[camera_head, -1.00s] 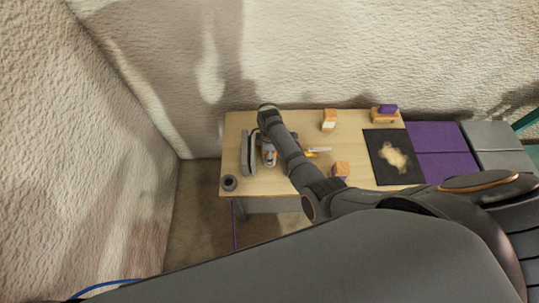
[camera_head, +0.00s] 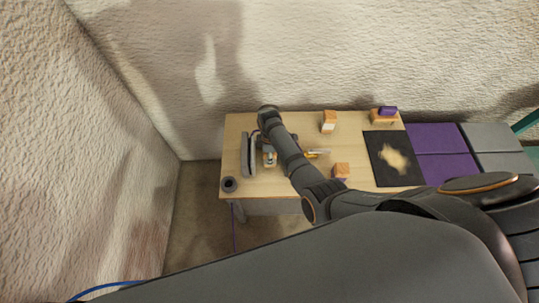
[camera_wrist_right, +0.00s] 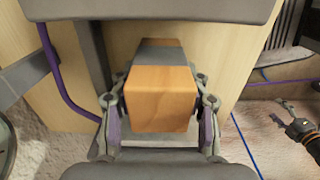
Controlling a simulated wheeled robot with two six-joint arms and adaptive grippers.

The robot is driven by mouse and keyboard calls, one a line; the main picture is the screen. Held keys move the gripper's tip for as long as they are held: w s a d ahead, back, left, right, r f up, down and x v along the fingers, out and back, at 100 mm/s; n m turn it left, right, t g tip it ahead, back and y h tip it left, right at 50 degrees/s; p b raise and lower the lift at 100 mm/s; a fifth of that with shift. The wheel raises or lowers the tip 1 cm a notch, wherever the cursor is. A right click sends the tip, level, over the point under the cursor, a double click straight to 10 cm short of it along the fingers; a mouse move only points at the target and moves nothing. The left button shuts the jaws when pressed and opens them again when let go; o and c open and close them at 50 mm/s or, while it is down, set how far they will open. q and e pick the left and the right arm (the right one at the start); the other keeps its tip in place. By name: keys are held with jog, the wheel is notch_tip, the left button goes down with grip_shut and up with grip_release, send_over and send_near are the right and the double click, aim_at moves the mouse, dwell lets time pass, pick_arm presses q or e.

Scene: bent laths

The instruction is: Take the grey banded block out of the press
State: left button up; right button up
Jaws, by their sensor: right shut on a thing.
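The grey banded block (camera_wrist_right: 160,95) is orange wood with a grey band across it. In the right wrist view it sits between the two fingers of my right gripper (camera_wrist_right: 158,112), which is shut on it. In the head view my right gripper (camera_head: 268,157) is at the left part of the table, just right of the grey upright slabs of the press (camera_head: 247,155). A grey bar (camera_wrist_right: 150,8) spans the top of the wrist view beyond the block. Whether the block still touches the press is unclear.
The wooden table (camera_head: 290,180) carries a dark ring (camera_head: 229,184) at its front left, orange-and-white (camera_head: 329,121) and orange-and-purple (camera_head: 341,170) blocks, a yellow-handled tool (camera_head: 317,153) and a black mat (camera_head: 380,175). Purple (camera_head: 440,150) and grey panels lie to the right.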

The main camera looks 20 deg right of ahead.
notch_tip(320, 180, up, 3)
jog(key=shift+w+f+p, duration=0.1)
jog(key=shift+f+p, duration=0.1)
jog(key=shift+p, duration=0.15)
jog(key=s+d+r+p, duration=0.1)
jog(key=s+d+r, duration=0.2)
jog(key=s+r, duration=0.7)
jog(key=s, duration=0.3)
jog(key=shift+s+d+r, duration=0.15)
jog(key=shift+s+d, duration=0.15)
jog(key=shift+s, duration=0.05)
jog(key=shift+p, duration=0.3)
